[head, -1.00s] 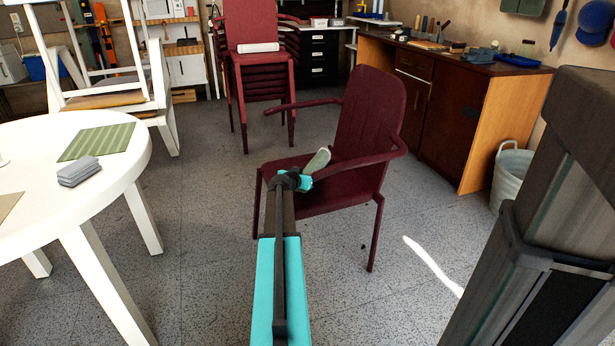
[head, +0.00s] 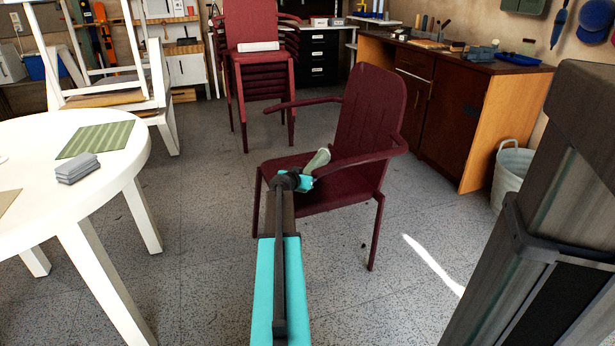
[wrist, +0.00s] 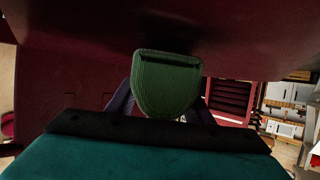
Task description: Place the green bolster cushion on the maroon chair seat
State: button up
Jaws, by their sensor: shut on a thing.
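The green bolster cushion (head: 318,160) is held at the end of my arm, over the maroon chair seat (head: 335,194) in the head view. In the wrist view the cushion (wrist: 168,85) fills the middle, with dark fingers on both sides of its near end. My gripper (head: 303,180) is shut on it. The cushion is tilted in the head view. Whether it touches the seat I cannot tell. The chair's backrest (head: 372,115) rises behind and to the right of the cushion. A large maroon surface spans the top of the wrist view.
The chair's near armrest (head: 365,160) passes close to the right of my gripper. A round white table (head: 120,165) with grey folded cloths (head: 78,168) stands at left. Stacked maroon chairs (head: 262,75) stand behind. A workbench (head: 450,110) and a pale bucket (head: 512,170) are at right.

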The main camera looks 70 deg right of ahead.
jog(key=shift+f, duration=0.1)
jog(key=o, duration=1.7)
jog(key=shift+a, duration=0.1)
jog(key=shift+p+v, duration=1.35)
jog(key=shift+v, duration=5.4)
jog(key=shift+a, duration=0.1)
